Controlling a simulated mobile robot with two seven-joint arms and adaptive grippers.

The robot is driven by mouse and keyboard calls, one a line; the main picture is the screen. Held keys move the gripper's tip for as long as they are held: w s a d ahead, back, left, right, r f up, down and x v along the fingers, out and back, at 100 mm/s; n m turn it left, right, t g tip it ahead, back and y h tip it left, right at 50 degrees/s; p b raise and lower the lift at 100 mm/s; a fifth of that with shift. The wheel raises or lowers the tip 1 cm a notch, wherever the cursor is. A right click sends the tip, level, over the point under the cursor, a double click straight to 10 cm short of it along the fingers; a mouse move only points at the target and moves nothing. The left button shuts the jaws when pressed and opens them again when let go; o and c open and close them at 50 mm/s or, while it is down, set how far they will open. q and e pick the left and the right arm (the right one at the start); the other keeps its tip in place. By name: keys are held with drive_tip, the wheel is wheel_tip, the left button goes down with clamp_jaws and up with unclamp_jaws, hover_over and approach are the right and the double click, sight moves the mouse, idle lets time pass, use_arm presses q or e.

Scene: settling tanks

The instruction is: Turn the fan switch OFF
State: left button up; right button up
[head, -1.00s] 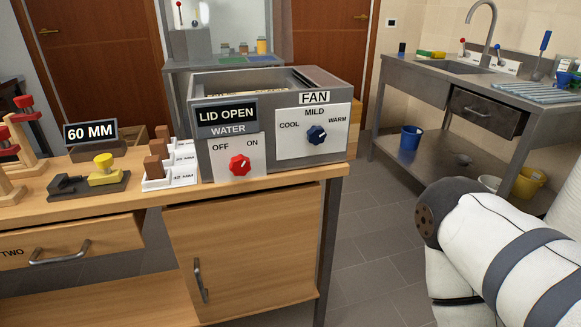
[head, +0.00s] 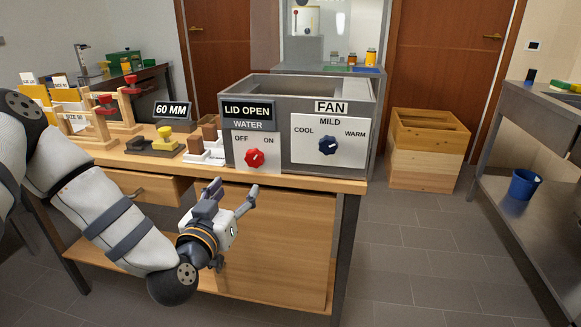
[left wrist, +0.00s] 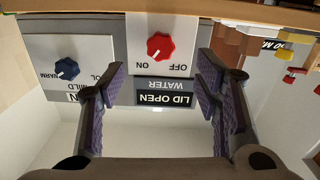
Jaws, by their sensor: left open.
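The FAN panel (head: 329,139) on the grey box's front has a blue knob (head: 327,146) among COOL, MILD and WARM labels; no OFF label shows there. The WATER panel beside it has a red knob (head: 255,158) between OFF and ON. The wrist view is upside down, with the blue knob (left wrist: 66,69) at left and the red knob (left wrist: 159,46) between the fingers. My left gripper (head: 232,190) is open and empty, below the red knob and apart from both knobs. My right gripper is out of view.
The grey box (head: 262,88) stands on the wooden bench (head: 300,179). Left of it are small blocks, a yellow-knobbed fixture (head: 164,138) and a 60 MM sign (head: 174,110). Wooden crates (head: 425,150) stand on the floor behind right. Floor right of the bench is clear.

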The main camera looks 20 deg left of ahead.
sight(253, 161)
use_arm(q)
drive_tip(key=b+x, duration=0.1)
drive_tip(key=x, duration=1)
drive_tip(key=shift+w+a+r+b, duration=0.15)
drive_tip(key=shift+a+r+b, duration=0.1)
drive_tip(key=shift+b, duration=0.15)
drive_tip(key=shift+w+r, duration=0.2)
drive_tip(key=shift+w, duration=0.35)
drive_tip(key=c, duration=1.1)
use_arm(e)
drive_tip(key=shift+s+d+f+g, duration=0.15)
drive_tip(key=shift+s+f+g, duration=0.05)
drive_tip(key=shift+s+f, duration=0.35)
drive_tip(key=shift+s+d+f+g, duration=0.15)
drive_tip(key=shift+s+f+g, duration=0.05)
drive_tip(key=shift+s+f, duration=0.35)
